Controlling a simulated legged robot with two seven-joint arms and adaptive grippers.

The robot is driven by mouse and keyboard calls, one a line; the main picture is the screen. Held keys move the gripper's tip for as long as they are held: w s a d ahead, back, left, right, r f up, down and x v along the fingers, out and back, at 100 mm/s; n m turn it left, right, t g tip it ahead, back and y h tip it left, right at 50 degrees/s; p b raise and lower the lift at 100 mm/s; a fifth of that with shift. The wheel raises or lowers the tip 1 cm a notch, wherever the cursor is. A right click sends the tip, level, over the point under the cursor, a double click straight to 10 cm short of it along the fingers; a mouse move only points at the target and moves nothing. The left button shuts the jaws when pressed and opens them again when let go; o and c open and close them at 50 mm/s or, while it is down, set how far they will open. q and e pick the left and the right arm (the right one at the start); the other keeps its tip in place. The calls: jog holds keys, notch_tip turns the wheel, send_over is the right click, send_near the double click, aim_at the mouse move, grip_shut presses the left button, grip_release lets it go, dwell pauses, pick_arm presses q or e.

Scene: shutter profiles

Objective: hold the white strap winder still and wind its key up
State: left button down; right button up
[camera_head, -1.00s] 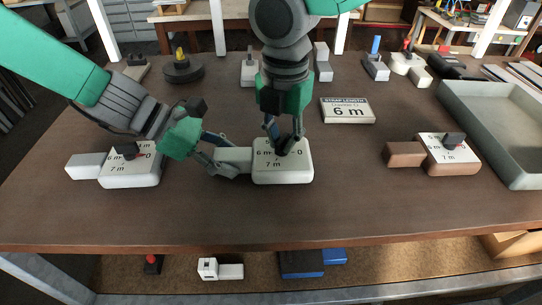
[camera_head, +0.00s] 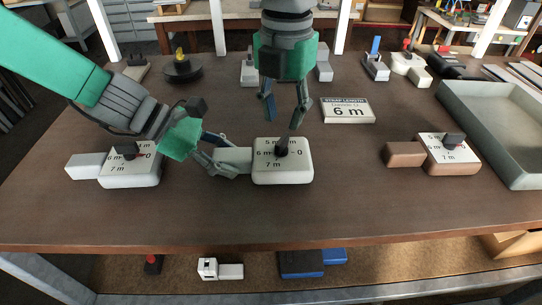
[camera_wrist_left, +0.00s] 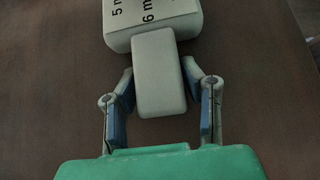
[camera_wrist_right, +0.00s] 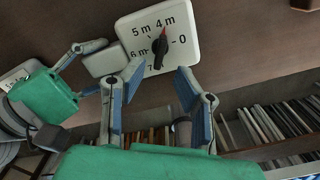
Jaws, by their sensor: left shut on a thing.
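The white strap winder (camera_head: 297,175) lies flat mid-table, with a printed dial and a pale grip block (camera_head: 233,156) on its left side. Its black key (camera_head: 282,148) stands on the dial. In the right wrist view the key's red tip (camera_wrist_right: 163,31) points near the 4 m mark. My left gripper (camera_head: 226,163) is shut on the grip block; the left wrist view shows its fingers (camera_wrist_left: 160,100) on both sides of the block. My right gripper (camera_head: 284,112) is open and empty above and behind the key, apart from it; its fingers also show in the right wrist view (camera_wrist_right: 156,85).
A sign (camera_head: 348,110) reads strap length 6 m. Another white winder (camera_head: 130,172) lies left, under my left arm. A brown winder (camera_head: 453,160) and a grey tray (camera_head: 493,135) are at right. Several objects line the back. The front strip of the table is clear.

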aim_at(281, 138)
jog(key=shift+r, duration=0.2)
jog(key=shift+r, duration=0.95)
jog(key=shift+f, duration=4)
grip_shut()
jog(key=n, duration=0.6)
jog(key=shift+a+r, duration=0.1)
